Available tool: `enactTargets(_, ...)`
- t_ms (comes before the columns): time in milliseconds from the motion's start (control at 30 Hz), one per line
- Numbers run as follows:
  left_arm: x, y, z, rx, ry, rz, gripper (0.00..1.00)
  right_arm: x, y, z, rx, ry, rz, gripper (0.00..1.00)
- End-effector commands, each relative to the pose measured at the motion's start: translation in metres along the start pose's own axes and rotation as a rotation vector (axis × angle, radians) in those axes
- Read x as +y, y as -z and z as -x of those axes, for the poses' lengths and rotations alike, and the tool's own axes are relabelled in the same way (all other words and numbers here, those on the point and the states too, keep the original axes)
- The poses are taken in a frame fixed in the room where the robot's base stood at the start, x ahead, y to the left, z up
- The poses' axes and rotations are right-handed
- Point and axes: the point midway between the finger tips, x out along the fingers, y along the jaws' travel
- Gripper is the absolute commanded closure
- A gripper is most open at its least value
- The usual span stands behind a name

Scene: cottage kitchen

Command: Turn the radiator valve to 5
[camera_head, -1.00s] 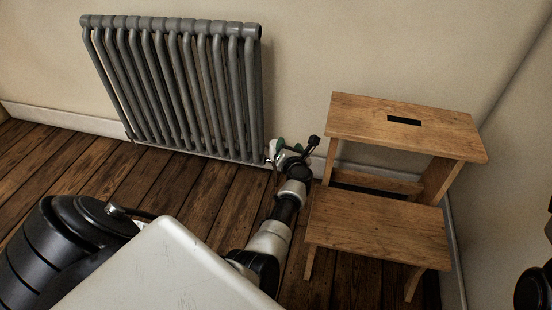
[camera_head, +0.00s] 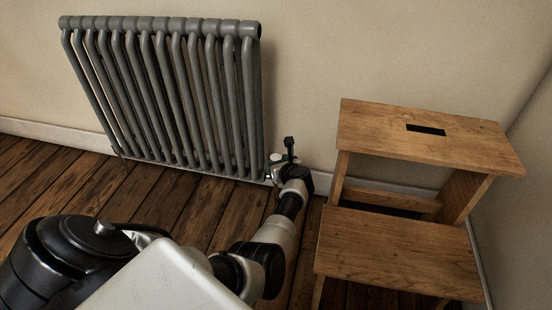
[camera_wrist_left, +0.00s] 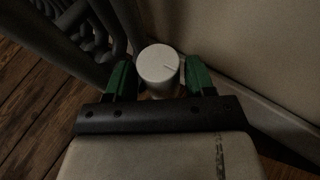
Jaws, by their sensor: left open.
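In the head view the valve (camera_head: 276,158) shows small and partly hidden at the lower right corner of the grey radiator (camera_head: 165,90). My left gripper (camera_wrist_left: 160,78) is open, with one green fingertip on each side of the knob. I cannot tell whether either finger touches it. Numbers on the knob are not readable. My right gripper is not seen in the head view.
A wooden step stool (camera_head: 400,240) stands just right of my left arm, close to the wall. A skirting board (camera_head: 55,134) runs along the wall behind the radiator. The wooden floor (camera_head: 140,190) in front of the radiator is clear.

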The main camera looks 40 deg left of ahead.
Motion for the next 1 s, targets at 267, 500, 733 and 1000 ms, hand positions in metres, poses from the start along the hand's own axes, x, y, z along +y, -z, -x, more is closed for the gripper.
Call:
enactTargets(267,0.001,0.002,-0.003,0.000,0.000,-0.001,0.46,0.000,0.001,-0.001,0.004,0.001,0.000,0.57)
enactTargets(500,0.001,0.002,-0.003,0.000,0.000,-0.001,0.64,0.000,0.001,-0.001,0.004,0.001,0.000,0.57)
enactTargets(733,0.002,0.001,-0.002,0.000,0.012,-0.006,0.80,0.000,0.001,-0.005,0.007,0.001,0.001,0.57)
enactTargets(1000,0.005,-0.004,-0.001,-0.002,0.200,-0.088,0.80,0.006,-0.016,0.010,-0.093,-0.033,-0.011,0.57)
